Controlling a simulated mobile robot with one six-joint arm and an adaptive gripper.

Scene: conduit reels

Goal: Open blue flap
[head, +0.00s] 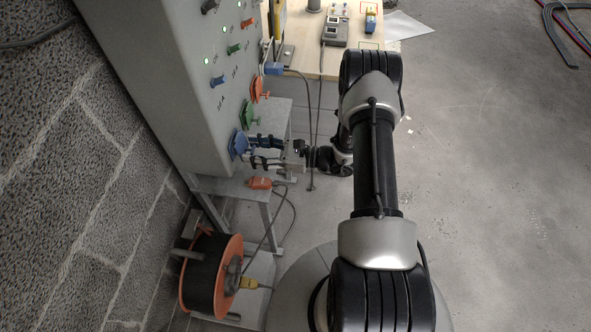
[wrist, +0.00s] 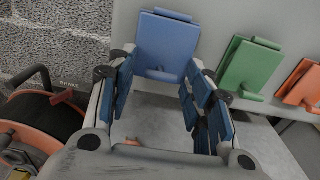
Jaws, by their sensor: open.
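The blue flap (head: 238,145) is on the lower right edge of the grey cabinet, the lowest of a row of coloured flaps. In the wrist view the blue flap (wrist: 166,42) lies straight ahead, a flat plate with a bar along its top and a small tab at its lower edge. It appears down over its socket, which is hidden. My gripper (head: 262,152) is open and empty in front of it. In the wrist view my gripper (wrist: 158,80) has its blue-padded fingers on both sides of the tab. I cannot tell whether they touch the flap.
A green flap (wrist: 250,66) and an orange flap (wrist: 301,84) sit to the right of the blue one. An orange plug (head: 260,183) with a cable lies below my gripper. An orange cable reel (head: 232,275) stands lower, by the block wall. A wooden table (head: 300,60) is behind.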

